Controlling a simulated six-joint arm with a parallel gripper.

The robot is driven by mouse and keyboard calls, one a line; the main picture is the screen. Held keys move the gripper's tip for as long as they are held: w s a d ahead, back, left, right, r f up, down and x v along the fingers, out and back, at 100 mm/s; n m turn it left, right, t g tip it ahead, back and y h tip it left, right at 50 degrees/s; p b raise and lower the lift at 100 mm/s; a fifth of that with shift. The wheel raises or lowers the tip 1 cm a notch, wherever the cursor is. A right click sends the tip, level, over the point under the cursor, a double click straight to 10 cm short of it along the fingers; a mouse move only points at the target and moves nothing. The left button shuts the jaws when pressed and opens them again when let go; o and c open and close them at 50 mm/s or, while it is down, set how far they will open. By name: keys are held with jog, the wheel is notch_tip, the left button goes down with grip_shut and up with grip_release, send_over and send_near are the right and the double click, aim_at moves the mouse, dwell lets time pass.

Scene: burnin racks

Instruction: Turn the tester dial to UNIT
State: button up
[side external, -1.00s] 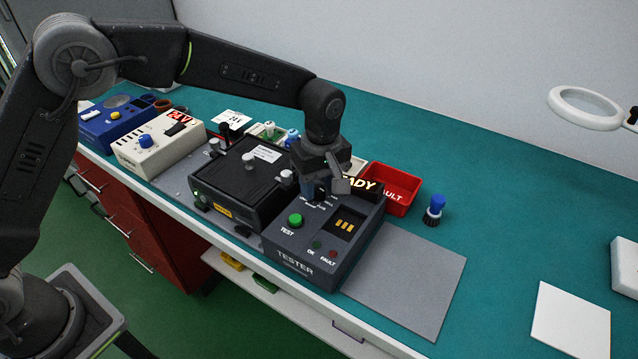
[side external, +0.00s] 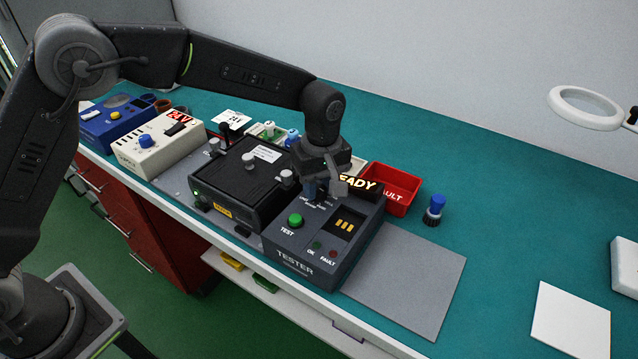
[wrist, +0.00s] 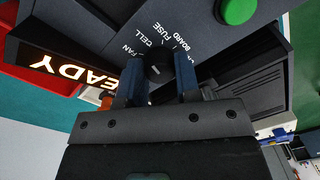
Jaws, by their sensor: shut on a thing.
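The tester (side external: 310,255) is a dark grey box with a green TEST button, a small display with yellow bars and OK and FAULT lamps. My gripper (side external: 318,198) is over its back left part. In the wrist view the small black dial (wrist: 157,66) sits between the two blue fingers of my gripper (wrist: 158,76), which are shut on it. Labels FAN, CELL, FUSE and BOARD fan out around the dial; one more label at the right is partly hidden by a finger. I cannot tell which label the dial points to. In the side view the dial is hidden.
A lit READY sign (side external: 362,184) and a red FAULT bin (side external: 402,186) stand behind the tester. A black fixture (side external: 240,185) is close on its left. A blue-topped brush (side external: 434,210) stands farther right. The grey mat (side external: 410,285) is clear.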

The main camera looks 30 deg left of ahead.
aim_at(319, 190)
jog(key=m, duration=1.2)
jog(key=shift+m+t, duration=0.3)
jog(key=shift+m, duration=0.1)
jog(key=m, duration=1)
jog(key=shift+t, duration=0.3)
jog(key=shift+m, duration=0.5)
jog(key=o, duration=0.6)
jog(key=shift+s, duration=0.1)
jog(key=shift+o, duration=0.2)
notch_tip(319, 190, up, 14)
jog(key=shift+s+d, duration=0.2)
jog(key=shift+s, duration=0.05)
